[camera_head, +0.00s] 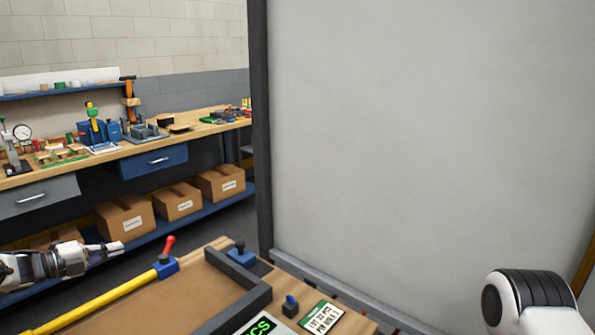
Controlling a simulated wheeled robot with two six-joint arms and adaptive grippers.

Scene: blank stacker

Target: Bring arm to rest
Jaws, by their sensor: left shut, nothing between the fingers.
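My right arm (535,300) shows only as a white link with a black ribbed joint at the lower right. Its gripper is out of the picture.
A wooden worktop (150,305) in front carries a yellow bar (105,300), a red-knobbed lever (167,250), a dark frame and a label card (321,317). A large grey panel (430,130) stands behind at right. Cardboard boxes (125,222) sit under the back bench.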

